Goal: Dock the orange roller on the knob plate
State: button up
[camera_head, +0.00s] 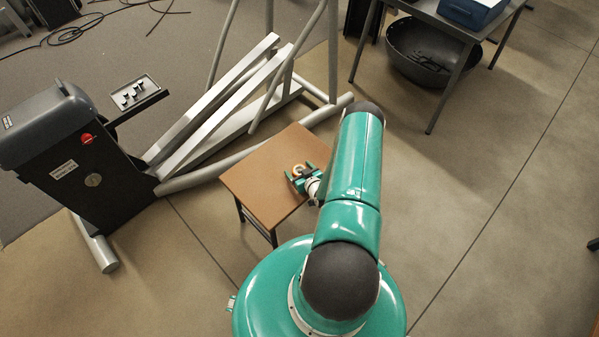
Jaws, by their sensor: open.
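The orange roller (298,169) is small and looks ring-like, on or just above the brown table top. My gripper (297,173) is open over the table's right side, with its fingers on either side of the roller. I cannot tell whether they touch it.
The small brown table (252,182) is otherwise bare. The elliptical's pale rails (225,105) and tubes lie behind it. A desk with a blue box (472,10) and a black bowl (425,55) under it stands at the back right.

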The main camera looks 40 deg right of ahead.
jog(key=c, duration=1.1)
jog(key=shift+c, duration=0.2)
